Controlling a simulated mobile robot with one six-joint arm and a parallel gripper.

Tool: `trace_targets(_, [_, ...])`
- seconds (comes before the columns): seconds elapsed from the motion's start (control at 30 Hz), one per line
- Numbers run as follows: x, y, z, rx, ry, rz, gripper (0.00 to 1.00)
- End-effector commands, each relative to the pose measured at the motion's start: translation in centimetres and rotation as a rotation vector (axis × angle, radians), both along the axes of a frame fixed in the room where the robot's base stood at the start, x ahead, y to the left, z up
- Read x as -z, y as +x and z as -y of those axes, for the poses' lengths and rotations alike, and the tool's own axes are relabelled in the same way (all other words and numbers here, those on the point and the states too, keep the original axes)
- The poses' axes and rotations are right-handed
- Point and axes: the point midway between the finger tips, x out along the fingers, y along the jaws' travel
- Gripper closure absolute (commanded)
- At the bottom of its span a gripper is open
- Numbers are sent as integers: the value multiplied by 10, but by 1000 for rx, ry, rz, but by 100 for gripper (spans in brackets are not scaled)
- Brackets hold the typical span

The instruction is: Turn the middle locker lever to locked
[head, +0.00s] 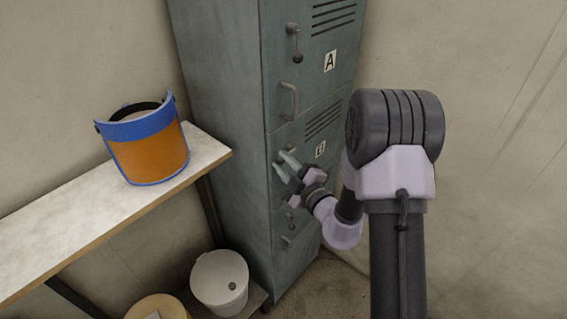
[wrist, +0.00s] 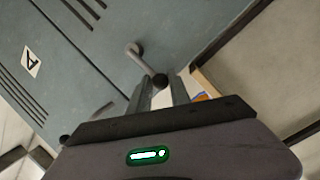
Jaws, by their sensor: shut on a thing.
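The grey-green locker (head: 226,130) has stacked doors; the upper one is marked A and the middle one B (head: 320,149). The middle lever shows clearly in the wrist view as a grey bar with a dark round knob (wrist: 160,81). It lies roughly parallel to the seam between doors A and B, its knob end toward the door's outer edge. My gripper (head: 282,164) is at this lever on door B. In the wrist view its two fingers (wrist: 161,90) are shut on the lever's knob end. In the head view the fingers partly hide the lever.
The top lever (head: 297,45) hangs down above the door A handle (head: 289,101). A shelf (head: 60,229) with a blue and orange face shield (head: 150,150) stands left; a white bucket (head: 219,282) is below.

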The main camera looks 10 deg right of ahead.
Motion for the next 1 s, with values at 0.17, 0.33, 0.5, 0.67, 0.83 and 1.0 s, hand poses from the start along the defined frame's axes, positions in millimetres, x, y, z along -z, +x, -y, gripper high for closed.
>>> trace_targets(0.17, [2,-1,0,-1,0,-5,100])
trace_targets(0.33, [2,-1,0,-1,0,-5,100])
trace_targets(0.5, [2,-1,0,-1,1,-5,100])
trace_targets(0.67, [3,-1,0,-1,-2,-4,100])
trace_targets(0.83, [8,-1,0,0,-33,19,100])
trace_targets(1.0, [17,0,0,0,-110,75,100])
